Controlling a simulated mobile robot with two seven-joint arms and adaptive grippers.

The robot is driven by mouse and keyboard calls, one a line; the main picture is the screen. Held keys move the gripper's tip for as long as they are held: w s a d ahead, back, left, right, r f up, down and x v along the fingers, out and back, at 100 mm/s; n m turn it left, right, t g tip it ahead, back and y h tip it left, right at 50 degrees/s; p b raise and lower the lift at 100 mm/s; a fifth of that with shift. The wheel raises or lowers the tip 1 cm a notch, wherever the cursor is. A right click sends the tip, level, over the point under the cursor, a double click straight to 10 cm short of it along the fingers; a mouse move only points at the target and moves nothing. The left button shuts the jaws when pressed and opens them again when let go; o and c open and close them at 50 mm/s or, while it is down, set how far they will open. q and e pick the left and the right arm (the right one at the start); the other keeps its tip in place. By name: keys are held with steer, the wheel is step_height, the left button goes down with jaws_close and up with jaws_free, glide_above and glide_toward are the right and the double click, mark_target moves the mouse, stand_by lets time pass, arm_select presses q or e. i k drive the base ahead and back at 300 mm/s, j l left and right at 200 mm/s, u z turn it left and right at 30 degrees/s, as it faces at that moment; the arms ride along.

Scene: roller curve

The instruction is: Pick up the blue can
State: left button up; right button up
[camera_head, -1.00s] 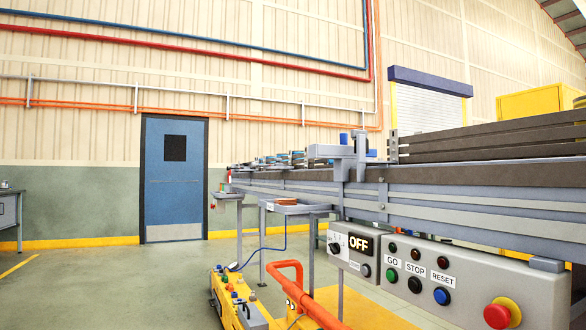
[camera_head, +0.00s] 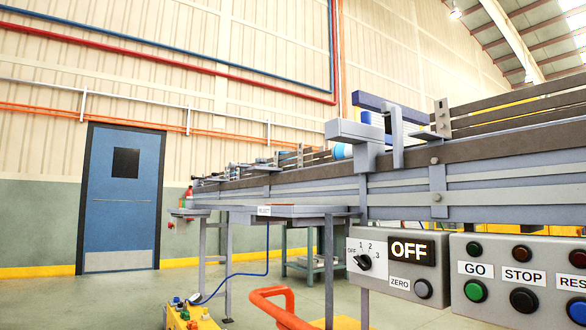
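A small light-blue and white rounded object (camera_head: 342,151) shows on the conveyor, partly hidden behind a grey bracket. It may be the blue can, but I cannot tell for sure. A darker blue piece (camera_head: 372,118) shows behind the same bracket, mostly hidden. Neither of my grippers is in view.
The grey conveyor (camera_head: 400,178) runs from the right toward the back middle. A control box (camera_head: 390,262) reading OFF and a button panel (camera_head: 515,275) hang on its near side. An orange tubular handle (camera_head: 275,300) stands low in front. Open floor lies left, before a blue door (camera_head: 122,200).

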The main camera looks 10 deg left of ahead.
mark_target(339, 150)
steer(key=i+j+z, duration=0.15)
steer(key=j+z, duration=0.15)
steer(key=j, duration=0.25)
steer(key=j+z, duration=0.3)
steer(key=j, duration=0.2)
steer(key=j+z, duration=0.35)
steer(key=j, duration=0.25)
steer(key=j+z, duration=0.3)
steer(key=j, duration=0.25)
steer(key=k+j+z, duration=0.1)
steer(key=j+z, duration=0.2)
steer(key=j, duration=0.25)
steer(key=k+j+z, duration=0.3)
steer(key=j, duration=0.2)
steer(key=i+j, duration=0.05)
steer(key=i, duration=0.05)
